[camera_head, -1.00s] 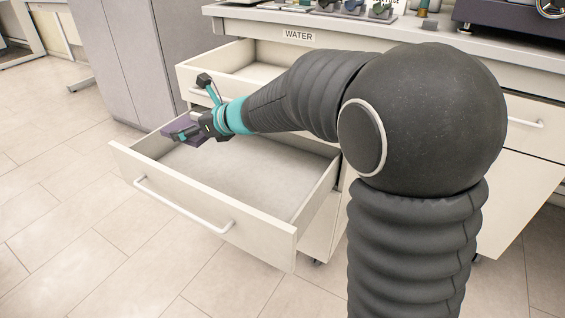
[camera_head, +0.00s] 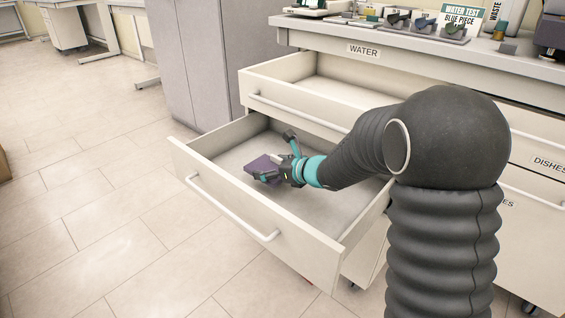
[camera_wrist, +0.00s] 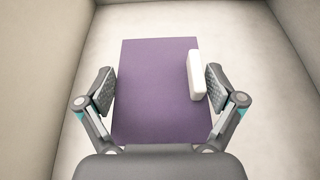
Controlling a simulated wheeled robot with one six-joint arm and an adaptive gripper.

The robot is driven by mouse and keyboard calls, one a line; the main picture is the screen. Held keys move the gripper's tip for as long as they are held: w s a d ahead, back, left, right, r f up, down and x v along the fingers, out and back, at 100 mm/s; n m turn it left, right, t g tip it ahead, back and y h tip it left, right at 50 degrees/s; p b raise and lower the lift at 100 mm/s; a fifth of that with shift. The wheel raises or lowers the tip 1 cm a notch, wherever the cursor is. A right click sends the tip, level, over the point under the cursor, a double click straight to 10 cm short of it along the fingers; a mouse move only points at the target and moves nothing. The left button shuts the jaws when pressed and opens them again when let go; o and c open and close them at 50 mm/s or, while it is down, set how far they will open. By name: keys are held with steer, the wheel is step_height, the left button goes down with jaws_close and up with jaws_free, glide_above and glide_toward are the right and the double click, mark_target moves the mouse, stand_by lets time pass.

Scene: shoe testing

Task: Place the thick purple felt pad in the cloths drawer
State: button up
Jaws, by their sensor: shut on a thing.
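The purple felt pad (camera_head: 261,166) is a flat, square-edged piece held over the open lower drawer (camera_head: 300,246). My gripper (camera_head: 268,177) is shut on it, inside the outline of that drawer. In the wrist view the pad (camera_wrist: 155,90) lies between my two fingers (camera_wrist: 160,92), one at each side edge. A small white block (camera_wrist: 195,75) sits at the pad's right edge beside the right finger. The pale drawer floor (camera_wrist: 220,25) shows beyond the pad. I cannot tell whether the pad touches the floor. No label on this drawer is visible.
An upper drawer (camera_head: 262,102) is partly open behind, under a "WATER" label (camera_head: 364,50). The lower drawer's visible floor looks empty. A grey cabinet (camera_head: 215,60) stands at the back left. Small items and a sign (camera_head: 462,18) stand on the counter.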

steer(key=shift+w+d, duration=0.5)
steer(key=shift+w, duration=0.2)
steer(key=w+d+p, duration=0.1)
steer(key=w+d, duration=0.1)
steer(key=shift+w+d, duration=0.15)
steer(key=shift+w, duration=0.25)
steer(key=shift+f, duration=0.65)
steer(key=shift+f+b, duration=0.65)
steer(key=shift+b, duration=0.35)
steer(key=o, duration=0.8)
steer(key=shift+r, duration=0.1)
